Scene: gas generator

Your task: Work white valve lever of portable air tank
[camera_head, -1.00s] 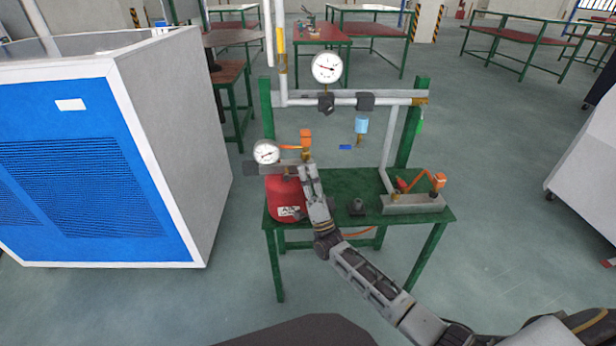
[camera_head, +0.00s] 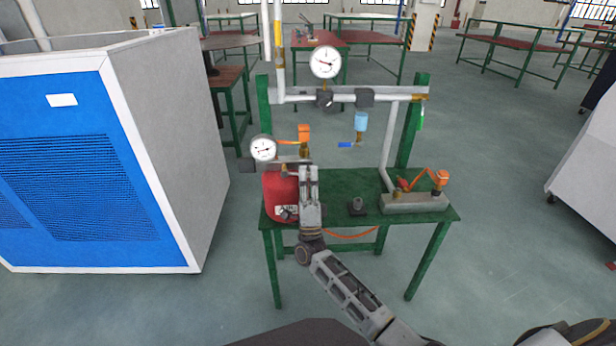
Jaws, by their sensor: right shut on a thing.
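The red portable air tank (camera_head: 279,187) stands on the left part of the green table (camera_head: 340,184). A round white gauge (camera_head: 263,149) and an orange-handled fitting (camera_head: 304,133) sit above it. My right gripper (camera_head: 309,171) reaches up from below across the tank's right side, its fingers close together at the fittings on top of the tank. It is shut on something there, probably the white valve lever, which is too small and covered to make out. My left gripper is not in view.
A pipe frame with a large gauge (camera_head: 325,62) and a blue-handled valve (camera_head: 347,145) rises behind the table. A blue and white cabinet (camera_head: 190,150) is to the left.

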